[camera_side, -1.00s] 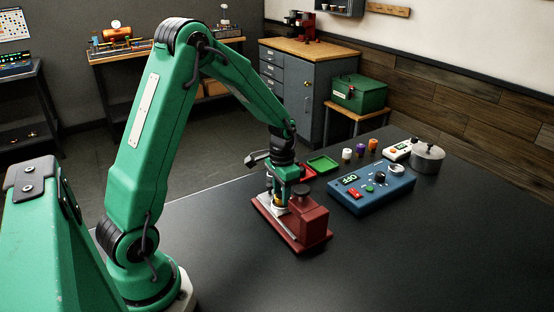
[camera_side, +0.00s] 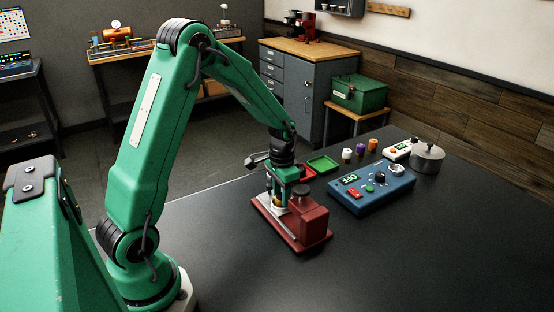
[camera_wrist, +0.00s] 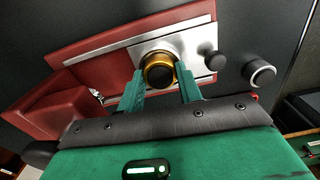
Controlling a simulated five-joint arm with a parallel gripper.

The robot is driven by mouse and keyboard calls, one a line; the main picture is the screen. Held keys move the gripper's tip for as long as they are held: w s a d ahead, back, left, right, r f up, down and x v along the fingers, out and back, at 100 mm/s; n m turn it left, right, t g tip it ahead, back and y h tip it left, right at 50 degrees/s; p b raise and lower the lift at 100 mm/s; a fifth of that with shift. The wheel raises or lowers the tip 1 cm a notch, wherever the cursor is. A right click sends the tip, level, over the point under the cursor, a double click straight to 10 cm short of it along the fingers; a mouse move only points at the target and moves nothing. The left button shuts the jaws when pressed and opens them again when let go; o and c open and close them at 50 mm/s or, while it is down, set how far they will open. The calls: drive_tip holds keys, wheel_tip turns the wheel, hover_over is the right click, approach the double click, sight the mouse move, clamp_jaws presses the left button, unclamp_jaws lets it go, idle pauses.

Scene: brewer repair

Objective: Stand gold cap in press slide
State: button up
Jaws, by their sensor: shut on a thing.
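The gold cap (camera_wrist: 159,71) is a short gold ring with a dark centre. It sits between the two green fingers of my gripper (camera_wrist: 160,86), which are shut on it. In the wrist view the cap is over the silver slide (camera_wrist: 205,41) of the red press (camera_wrist: 95,43); whether it rests fully on the slide is hard to tell. In the side view the press (camera_side: 302,222) stands on the dark table, and my gripper (camera_side: 278,203) points down at its left part. Only a little gold shows there between the fingers.
A blue control box (camera_side: 371,190) with knobs and a lit display stands right of the press. Behind are a green tray (camera_side: 323,164), a red tray, small white, purple and orange caps, and a metal pot (camera_side: 427,158). The table front is clear.

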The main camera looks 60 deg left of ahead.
drive_tip(key=shift+f, duration=0.15)
idle(0.3)
drive_tip(key=o, duration=1.5)
drive_tip(key=shift+r, duration=4.05)
drive_tip(key=shift+s+r, duration=0.1)
drive_tip(key=shift+r, duration=0.05)
